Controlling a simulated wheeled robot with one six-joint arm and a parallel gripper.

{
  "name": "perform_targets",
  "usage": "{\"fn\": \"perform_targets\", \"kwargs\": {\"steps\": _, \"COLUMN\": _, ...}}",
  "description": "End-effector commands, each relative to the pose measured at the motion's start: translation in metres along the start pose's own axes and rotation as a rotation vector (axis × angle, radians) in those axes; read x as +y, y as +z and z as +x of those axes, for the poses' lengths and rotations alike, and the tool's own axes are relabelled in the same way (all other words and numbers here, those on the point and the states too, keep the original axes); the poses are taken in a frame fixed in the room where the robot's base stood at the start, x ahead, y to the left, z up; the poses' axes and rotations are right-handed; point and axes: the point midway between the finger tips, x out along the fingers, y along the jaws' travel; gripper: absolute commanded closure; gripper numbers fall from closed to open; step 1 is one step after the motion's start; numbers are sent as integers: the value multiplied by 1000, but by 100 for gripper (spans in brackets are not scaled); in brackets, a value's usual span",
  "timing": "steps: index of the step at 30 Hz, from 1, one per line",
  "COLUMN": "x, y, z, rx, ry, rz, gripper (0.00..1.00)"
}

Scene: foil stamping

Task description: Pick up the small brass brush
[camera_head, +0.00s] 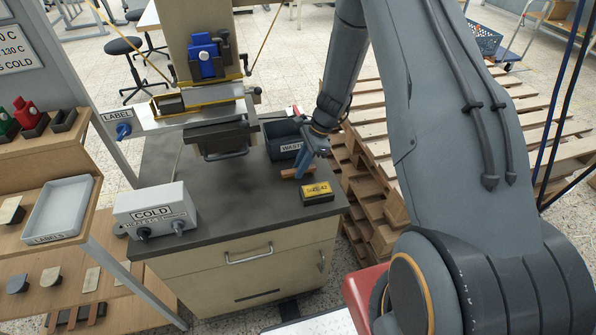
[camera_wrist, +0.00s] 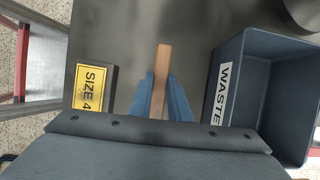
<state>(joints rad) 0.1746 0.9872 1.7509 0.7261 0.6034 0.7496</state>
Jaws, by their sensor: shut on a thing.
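My gripper (camera_head: 304,168) is low over the dark bench top, between the waste bin and the box marked SIZE 4. Its blue fingers (camera_wrist: 161,96) are shut on the small brass brush. The brush's wooden handle (camera_wrist: 163,62) shows between the fingers and sticks out past them in the wrist view. In the head view part of the brush (camera_head: 289,174) shows left of the fingers. Its bristles are not visible. I cannot tell whether the brush touches the bench.
The waste bin (camera_wrist: 262,52) stands close on the right in the wrist view. The black box with a yellow label (camera_wrist: 91,88) lies on the left. A stamping press (camera_head: 205,100) and a COLD control box (camera_head: 156,212) stand on the bench (camera_head: 235,215). Bench between is clear.

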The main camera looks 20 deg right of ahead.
Motion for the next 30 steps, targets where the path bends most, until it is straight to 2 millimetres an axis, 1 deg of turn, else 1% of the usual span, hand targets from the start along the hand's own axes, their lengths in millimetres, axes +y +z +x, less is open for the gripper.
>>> {"fn": "perform_targets", "kwargs": {"steps": 5, "x": 0, "y": 1, "z": -2, "rx": 0, "ry": 0, "rz": 0, "gripper": 100}}
{"fn": "perform_targets", "kwargs": {"steps": 10, "x": -1, "y": 5, "z": -12, "rx": 0, "ry": -2, "rz": -1, "gripper": 100}}
{"fn": "perform_targets", "kwargs": {"steps": 14, "x": -2, "y": 11, "z": -27, "rx": 1, "ry": -4, "rz": -2, "gripper": 100}}
{"fn": "perform_targets", "kwargs": {"steps": 21, "x": -2, "y": 26, "z": -63, "rx": 0, "ry": -4, "rz": -1, "gripper": 100}}
{"fn": "perform_targets", "kwargs": {"steps": 24, "x": -1, "y": 31, "z": -75, "rx": 1, "ry": -2, "rz": -2, "gripper": 100}}
{"fn": "perform_targets", "kwargs": {"steps": 30, "x": -1, "y": 38, "z": -92, "rx": 0, "ry": -1, "rz": -1, "gripper": 100}}
